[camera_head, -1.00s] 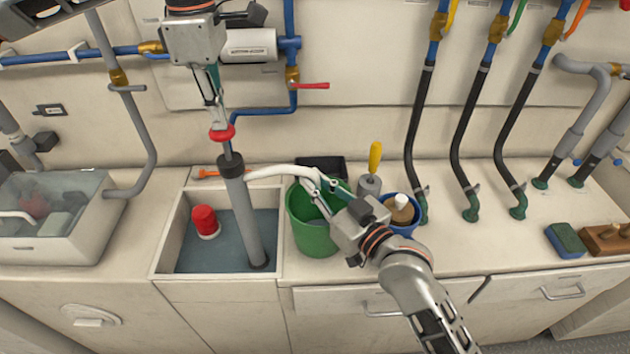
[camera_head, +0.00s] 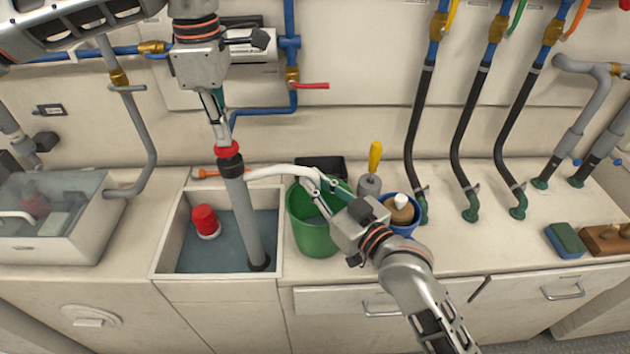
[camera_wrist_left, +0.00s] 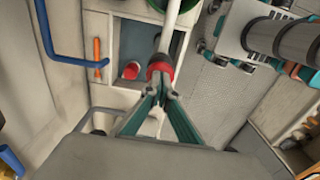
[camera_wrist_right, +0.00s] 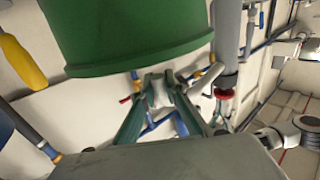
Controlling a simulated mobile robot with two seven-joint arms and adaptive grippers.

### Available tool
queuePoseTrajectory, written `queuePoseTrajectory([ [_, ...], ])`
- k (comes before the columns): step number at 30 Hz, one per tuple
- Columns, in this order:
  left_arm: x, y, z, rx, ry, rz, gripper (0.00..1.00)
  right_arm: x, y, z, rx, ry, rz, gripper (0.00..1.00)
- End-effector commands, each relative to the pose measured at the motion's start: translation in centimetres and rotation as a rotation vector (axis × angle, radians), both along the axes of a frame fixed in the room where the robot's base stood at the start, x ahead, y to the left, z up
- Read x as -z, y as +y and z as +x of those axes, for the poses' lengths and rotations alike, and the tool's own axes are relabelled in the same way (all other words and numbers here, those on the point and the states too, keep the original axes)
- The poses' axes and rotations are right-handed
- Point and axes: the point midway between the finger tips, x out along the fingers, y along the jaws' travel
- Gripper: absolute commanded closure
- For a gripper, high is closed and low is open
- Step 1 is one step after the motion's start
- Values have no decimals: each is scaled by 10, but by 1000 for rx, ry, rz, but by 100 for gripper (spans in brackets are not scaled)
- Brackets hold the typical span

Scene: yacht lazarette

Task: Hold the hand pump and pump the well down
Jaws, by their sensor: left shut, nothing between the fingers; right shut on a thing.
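The hand pump (camera_head: 245,220) is a grey tube with a black cap, standing slightly tilted in the well (camera_head: 162,245). Its foot is in the bluish water (camera_head: 215,255). Its red handle (camera_head: 227,152) sits right at the cap. My left gripper (camera_head: 222,138) is shut, coming from above with its fingertips at the handle; the left wrist view shows the red handle (camera_wrist_left: 160,68) just past the tips. The pump's white spout (camera_head: 275,172) reaches right to the green bucket (camera_head: 312,238). My right gripper (camera_head: 322,188) is shut on the spout at the bucket; its wrist view shows white between the fingers (camera_wrist_right: 160,92).
A red-topped object (camera_head: 205,220) is in the well. A blue container (camera_head: 410,230), a yellow-handled tool (camera_head: 374,160) and a black tray (camera_head: 320,166) are near the bucket. Black hoses (camera_head: 415,120) run down the wall. A sink (camera_head: 75,245) is at left; a sponge (camera_head: 566,240) lies right.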

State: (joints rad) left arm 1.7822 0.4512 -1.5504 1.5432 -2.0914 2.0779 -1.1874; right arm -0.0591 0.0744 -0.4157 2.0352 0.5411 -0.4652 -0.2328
Motion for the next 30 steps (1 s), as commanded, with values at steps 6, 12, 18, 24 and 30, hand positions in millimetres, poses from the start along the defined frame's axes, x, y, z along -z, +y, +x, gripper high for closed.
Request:
queuePoseTrajectory([
  [6,9,1,-1,0,3,3,100,-2,0,0,1,-3,6,100],
  [12,4,1,0,-1,3,3,100,-2,0,0,1,-3,6,100],
  [18,-6,1,0,-1,1,3,100,-3,-1,1,1,-4,5,100],
  [24,-15,1,0,0,2,2,100,-3,-1,1,2,-4,5,100],
  [30,-24,1,0,-2,2,3,100,-3,-1,1,2,-4,5,100],
])
